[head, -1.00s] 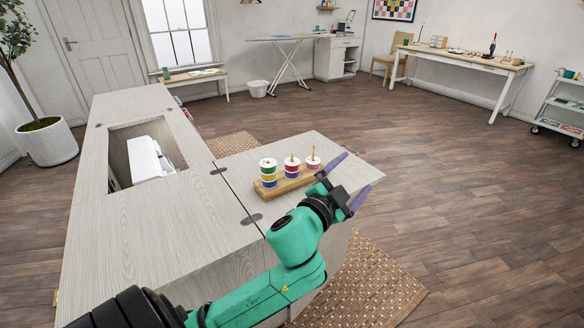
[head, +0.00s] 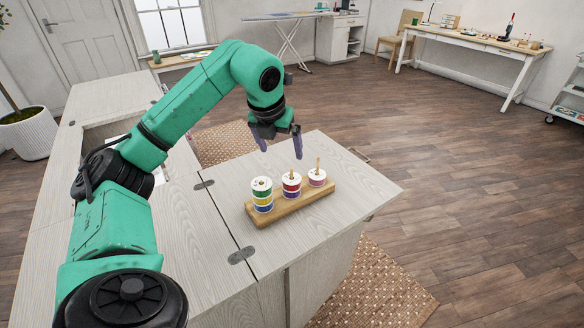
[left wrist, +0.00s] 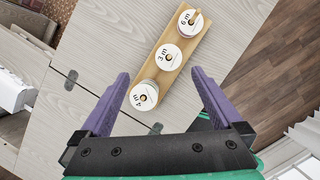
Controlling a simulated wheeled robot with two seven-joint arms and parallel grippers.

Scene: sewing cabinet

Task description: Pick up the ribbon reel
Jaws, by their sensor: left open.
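A wooden stand (head: 292,206) on the cabinet's leaf holds ribbon reels on three pegs. The left stack (head: 262,194) shows green, yellow and blue bands, the middle stack (head: 291,185) red and blue-purple, and the right peg a low pink-edged reel (head: 317,178). In the left wrist view, the white reel tops read 4 m (left wrist: 144,95), 3 m (left wrist: 167,57) and 6 m (left wrist: 190,23). My left gripper (head: 281,151) is open and empty, above and behind the stand, fingers pointing down. My right gripper is out of view.
The pale wood cabinet (head: 200,262) has an opening at left, partly hidden by my left arm. Hinges (head: 241,255) join the leaf to it. The leaf (head: 365,190) is clear right of the stand. A woven rug (head: 375,290) lies below.

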